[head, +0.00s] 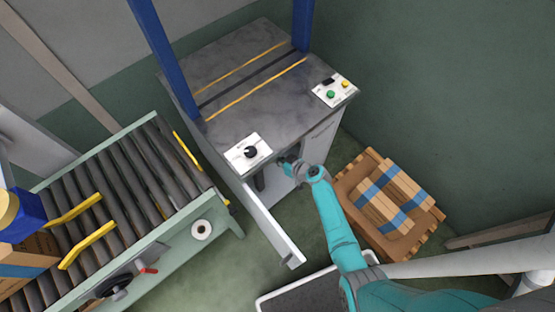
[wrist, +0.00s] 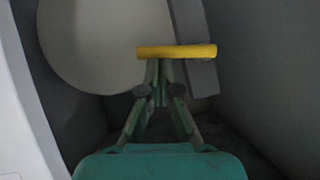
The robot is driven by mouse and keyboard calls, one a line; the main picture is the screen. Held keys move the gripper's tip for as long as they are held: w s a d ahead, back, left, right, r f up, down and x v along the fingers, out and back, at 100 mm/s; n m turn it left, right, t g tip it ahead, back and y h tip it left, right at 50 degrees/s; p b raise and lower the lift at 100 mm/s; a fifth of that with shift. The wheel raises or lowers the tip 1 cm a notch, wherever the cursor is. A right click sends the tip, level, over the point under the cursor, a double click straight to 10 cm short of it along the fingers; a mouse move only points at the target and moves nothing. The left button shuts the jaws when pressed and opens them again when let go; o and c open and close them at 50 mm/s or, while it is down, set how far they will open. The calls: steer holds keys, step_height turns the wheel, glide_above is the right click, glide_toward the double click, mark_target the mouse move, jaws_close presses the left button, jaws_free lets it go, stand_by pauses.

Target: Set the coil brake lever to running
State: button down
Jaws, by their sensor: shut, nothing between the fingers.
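In the wrist view a yellow bar handle (wrist: 178,52) lies crosswise on a grey arm (wrist: 203,80); it looks like the coil brake lever. Behind it is a large pale round disc (wrist: 100,45), seemingly the coil. My gripper (wrist: 159,66) is shut and empty, its fingertips right at the bar's left half; I cannot tell whether they touch it. In the head view my gripper (head: 287,162) reaches into the open front of the grey-topped machine (head: 222,88). The lever and coil are hidden there.
An open door panel (head: 272,226) sticks out left of my arm. A knob plate (head: 248,152) and a button panel (head: 334,90) sit on the top's edge. A roller conveyor (head: 130,180) stands left, a pallet (head: 372,165) with packed boards right. A dark mat (head: 305,296) lies in front.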

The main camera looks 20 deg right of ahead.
steer(key=shift+d+f+m+y, duration=0.15)
steer(key=shift+f+m+y, duration=0.3)
steer(key=shift+m+y, duration=0.05)
stand_by(0.3)
step_height(320, 180, down, 6)
steer(key=a+m+y, duration=0.2)
steer(key=a, duration=0.1)
steer(key=shift+s+f+g+y, duration=0.15)
steer(key=shift+s+g+y, duration=0.15)
steer(key=shift+s, duration=0.1)
stand_by(0.7)
stand_by(0.4)
steer(key=shift+s, duration=0.1)
steer(key=v, duration=1.2)
stand_by(0.3)
steer(key=shift+f, duration=0.15)
